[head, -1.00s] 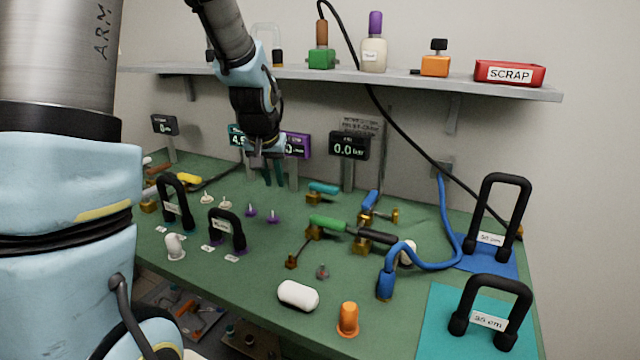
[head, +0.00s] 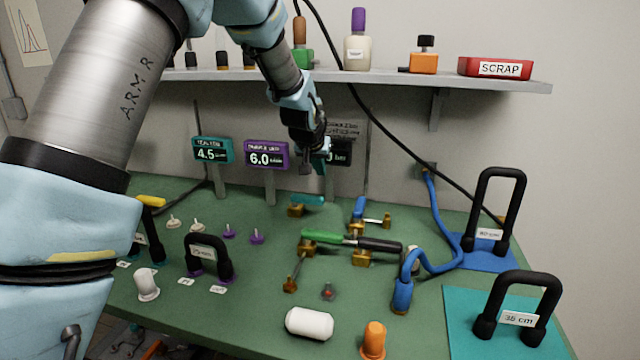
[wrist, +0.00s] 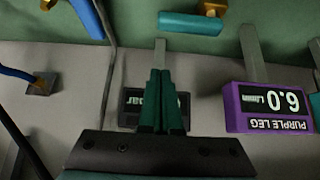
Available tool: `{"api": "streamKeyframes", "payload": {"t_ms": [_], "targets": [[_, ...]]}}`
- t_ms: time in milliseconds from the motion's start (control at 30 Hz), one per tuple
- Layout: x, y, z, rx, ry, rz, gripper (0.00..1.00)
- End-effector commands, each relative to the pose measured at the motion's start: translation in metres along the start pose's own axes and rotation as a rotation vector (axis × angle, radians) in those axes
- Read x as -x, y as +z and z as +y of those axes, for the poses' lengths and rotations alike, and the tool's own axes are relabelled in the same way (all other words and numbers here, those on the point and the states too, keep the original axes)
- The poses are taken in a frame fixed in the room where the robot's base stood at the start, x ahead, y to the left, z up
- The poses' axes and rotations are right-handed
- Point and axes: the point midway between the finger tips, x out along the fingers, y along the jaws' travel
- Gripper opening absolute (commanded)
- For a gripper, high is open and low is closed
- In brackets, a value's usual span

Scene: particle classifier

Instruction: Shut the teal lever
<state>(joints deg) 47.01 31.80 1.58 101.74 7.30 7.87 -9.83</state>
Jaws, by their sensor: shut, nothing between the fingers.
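The teal lever (head: 308,200) lies roughly sideways on its brass valve (head: 296,211) toward the back of the green bench, its handle reaching to the right of the brass. It also shows in the wrist view as a teal bar (wrist: 192,26) with brass (wrist: 213,7) at its right end. My gripper (head: 323,172) is above and slightly right of the lever in the head view, apart from it. In the wrist view my teal fingers (wrist: 164,72) are together with nothing between them, and the lever is beyond their tips.
A green lever (head: 322,237), a blue lever (head: 360,207) and a black-handled one (head: 380,245) stand close by. Display signs, including a purple one (head: 266,156), rise behind the bench. A shelf (head: 410,80) runs along the wall. Purple pegs (head: 257,237) stand to the left.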

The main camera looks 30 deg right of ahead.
Motion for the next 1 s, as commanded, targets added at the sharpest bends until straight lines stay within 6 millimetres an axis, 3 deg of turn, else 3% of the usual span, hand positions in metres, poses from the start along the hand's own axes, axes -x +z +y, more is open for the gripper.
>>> {"api": "streamKeyframes", "payload": {"t_ms": [633,700,1000], "targets": [[-0.098,0.0,-0.001,0.001,-0.001,-0.002,0.0],[-0.086,0.007,0.0,0.0,0.0,-0.002,0.0],[-0.071,0.029,0.0,0.0,-0.001,-0.002,0.0]]}}
